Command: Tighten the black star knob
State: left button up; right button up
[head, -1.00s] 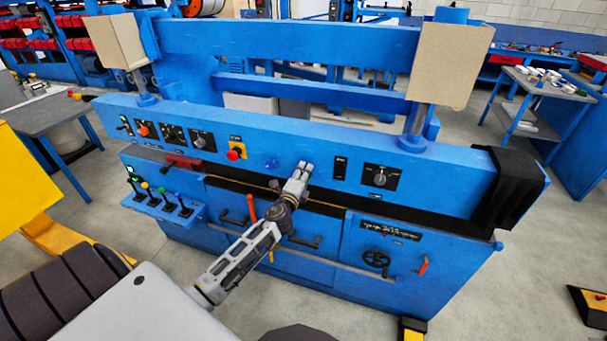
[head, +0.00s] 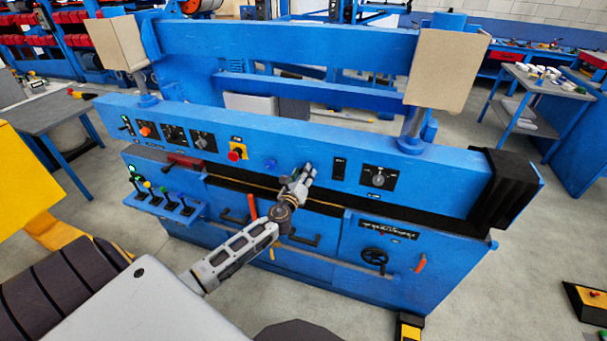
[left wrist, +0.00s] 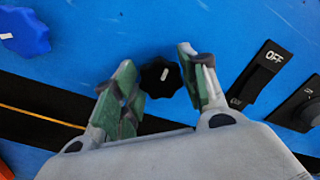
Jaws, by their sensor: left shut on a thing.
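The black star knob (left wrist: 160,77) shows in the left wrist view on the blue panel, with a small white mark on its face. My left gripper (left wrist: 160,75) has its green-padded fingers on either side of the knob and is shut on it. In the head view my left gripper (head: 309,170) is at the front panel of the blue machine (head: 215,118) and hides the black knob. My right gripper is not in view.
A blue star knob (left wrist: 24,31) sits to the left on the panel. A black OFF switch (left wrist: 260,74) and a rotary dial (left wrist: 309,101) are close on the right. A red button (head: 235,154) and several levers are further left in the head view.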

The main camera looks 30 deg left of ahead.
pick_arm(q)
jog(key=shift+f, duration=0.15)
jog(key=o, duration=1)
jog(key=shift+v, duration=6.05)
